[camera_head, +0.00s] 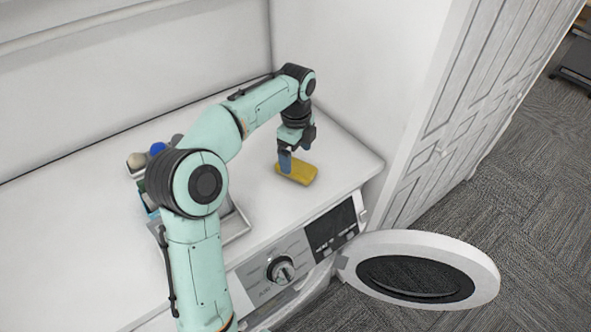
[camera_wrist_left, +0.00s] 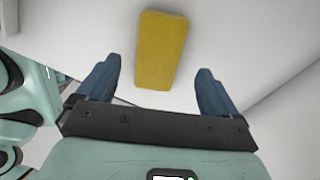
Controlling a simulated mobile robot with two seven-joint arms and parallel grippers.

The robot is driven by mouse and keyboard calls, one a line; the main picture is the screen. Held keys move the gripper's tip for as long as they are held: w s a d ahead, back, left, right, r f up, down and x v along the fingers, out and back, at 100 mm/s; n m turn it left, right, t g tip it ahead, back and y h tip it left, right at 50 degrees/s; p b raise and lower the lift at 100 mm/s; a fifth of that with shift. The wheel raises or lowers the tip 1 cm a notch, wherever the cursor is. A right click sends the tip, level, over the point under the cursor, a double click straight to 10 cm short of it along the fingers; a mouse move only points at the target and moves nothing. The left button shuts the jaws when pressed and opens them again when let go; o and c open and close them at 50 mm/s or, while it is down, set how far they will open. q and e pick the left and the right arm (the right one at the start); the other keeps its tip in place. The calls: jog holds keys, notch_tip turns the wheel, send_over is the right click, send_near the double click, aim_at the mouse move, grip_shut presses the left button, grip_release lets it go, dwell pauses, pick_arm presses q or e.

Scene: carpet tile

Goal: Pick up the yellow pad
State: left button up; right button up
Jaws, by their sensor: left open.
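The yellow pad (camera_head: 299,173) lies flat on the white top of the washing machine, near its right end. In the left wrist view the pad (camera_wrist_left: 160,50) shows as an upright yellow block, beyond and between the two blue fingers. My left gripper (camera_head: 286,160) is right at the pad in the head view, pointing down, with a finger overlapping the pad's left end. In the left wrist view the gripper (camera_wrist_left: 158,90) has its fingers wide apart with nothing between the tips. Whether a finger touches the pad, I cannot tell. My right gripper is not in view.
A tray (camera_head: 236,224) with several items stands to the left, partly hidden behind my left arm. The washing machine's round door (camera_head: 480,262) hangs open at the front right. A white wall and a panelled cabinet (camera_head: 470,90) bound the right side.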

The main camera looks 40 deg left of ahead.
aim_at(296, 166)
pick_arm(q)
notch_tip(296, 166, down, 4)
jog(key=shift+s+f+b, duration=0.15)
jog(key=shift+f+b, duration=0.1)
jog(key=shift+b, duration=0.1)
jog(key=shift+d, duration=0.1)
jog(key=shift+c, duration=0.6)
jog(key=c, duration=1)
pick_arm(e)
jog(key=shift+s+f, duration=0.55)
pick_arm(q)
notch_tip(296, 166, up, 8)
jog(key=shift+r+p, duration=0.1)
jog(key=shift+p, duration=0.8)
notch_tip(296, 166, up, 11)
jog(key=shift+f, duration=0.2)
jog(key=shift+r, duration=0.65)
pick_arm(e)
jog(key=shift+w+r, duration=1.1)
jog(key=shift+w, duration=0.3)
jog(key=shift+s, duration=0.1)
